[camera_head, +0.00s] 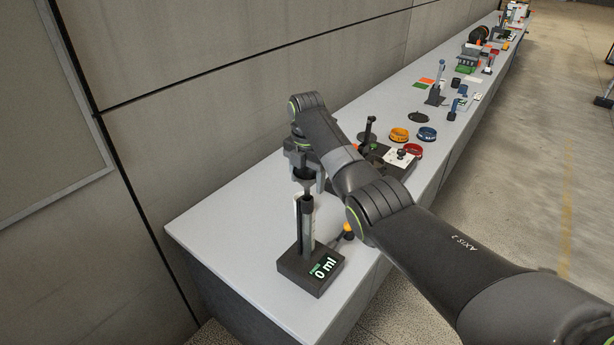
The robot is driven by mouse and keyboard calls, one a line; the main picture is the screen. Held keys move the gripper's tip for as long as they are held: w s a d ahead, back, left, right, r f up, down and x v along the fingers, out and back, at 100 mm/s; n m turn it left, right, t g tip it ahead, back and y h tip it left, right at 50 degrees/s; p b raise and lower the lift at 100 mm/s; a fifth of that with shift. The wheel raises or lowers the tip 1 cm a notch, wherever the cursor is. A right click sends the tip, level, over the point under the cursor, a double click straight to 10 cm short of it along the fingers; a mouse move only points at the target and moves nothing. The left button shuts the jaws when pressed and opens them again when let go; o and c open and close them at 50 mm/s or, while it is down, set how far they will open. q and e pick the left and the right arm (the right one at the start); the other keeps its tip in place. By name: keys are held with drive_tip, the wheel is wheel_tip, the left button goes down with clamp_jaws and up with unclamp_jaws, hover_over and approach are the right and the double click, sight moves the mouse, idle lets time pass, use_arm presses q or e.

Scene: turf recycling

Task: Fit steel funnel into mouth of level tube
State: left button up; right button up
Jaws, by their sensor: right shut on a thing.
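The level tube (307,228) stands upright on a dark base (298,273) at the near end of the bench. The base's display reads "0 ml". My right gripper (304,178) is directly above the tube, pointing down. It is shut on the steel funnel (306,188), which looks dark here and is mostly hidden by the fingers. The funnel's lower end is at the tube's mouth; I cannot tell whether it is inside or just above it. My left gripper is not in view.
The long grey bench (230,225) runs away to the upper right along a wall. An orange-yellow knob (348,231) is right of the tube. The bench left of the tube is clear.

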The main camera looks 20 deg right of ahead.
sight(307, 188)
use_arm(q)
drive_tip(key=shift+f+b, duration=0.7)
use_arm(e)
drive_tip(key=shift+f, duration=1.75)
drive_tip(key=o, duration=1.1)
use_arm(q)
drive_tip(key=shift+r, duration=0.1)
use_arm(e)
drive_tip(key=shift+r, duration=0.1)
